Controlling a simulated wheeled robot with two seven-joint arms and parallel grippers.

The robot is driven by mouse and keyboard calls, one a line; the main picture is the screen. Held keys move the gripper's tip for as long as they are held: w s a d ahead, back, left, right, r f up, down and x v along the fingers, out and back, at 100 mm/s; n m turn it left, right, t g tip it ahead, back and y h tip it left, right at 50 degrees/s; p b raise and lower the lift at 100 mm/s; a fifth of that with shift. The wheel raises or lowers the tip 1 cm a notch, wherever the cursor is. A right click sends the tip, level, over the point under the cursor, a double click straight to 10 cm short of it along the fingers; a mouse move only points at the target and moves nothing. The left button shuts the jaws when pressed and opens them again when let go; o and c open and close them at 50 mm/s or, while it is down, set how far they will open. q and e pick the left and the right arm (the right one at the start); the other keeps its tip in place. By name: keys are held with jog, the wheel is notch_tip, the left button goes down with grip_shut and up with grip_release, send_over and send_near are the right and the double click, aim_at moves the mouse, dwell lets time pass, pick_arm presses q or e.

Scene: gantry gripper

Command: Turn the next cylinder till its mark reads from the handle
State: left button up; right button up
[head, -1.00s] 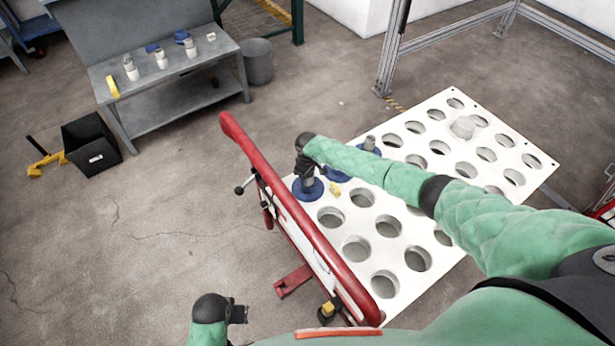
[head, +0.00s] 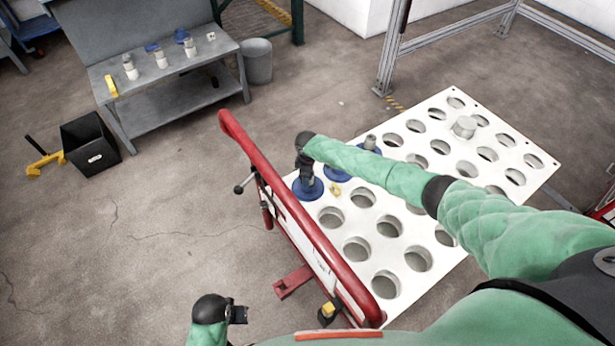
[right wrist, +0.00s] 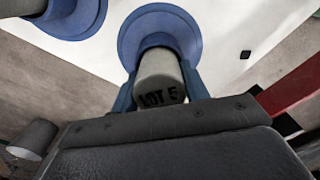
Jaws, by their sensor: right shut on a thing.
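My right gripper (head: 307,178) is shut on a grey cylinder (right wrist: 158,78) standing in a blue flanged collar (head: 308,189) at the handle end of the white plate. In the right wrist view, the black mark "LOT 5" (right wrist: 158,97) faces the camera, and the blue collar (right wrist: 160,30) lies behind the cylinder. The red handle (head: 290,205) runs along the plate's left end; a red part (right wrist: 290,88) shows at right in the wrist view. Another grey cylinder (head: 370,142) stands in a blue collar farther back. My left gripper (head: 238,313) is low, away from the plate; its jaws are unclear.
The white plate (head: 450,262) has several open round holes. A pale capped piece (head: 465,127) stands on its far part. A small yellow piece (head: 334,189) lies by the collars. A grey bench (head: 170,80) with bottles and a black bin (head: 90,143) stand at left.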

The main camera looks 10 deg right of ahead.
jog(key=shift+n, duration=0.5)
jog(key=shift+n+b, duration=0.45)
jog(key=shift+n, duration=1.05)
jog(key=shift+n+b, duration=0.3)
jog(key=shift+n, duration=1.2)
jog(key=o, duration=1.4)
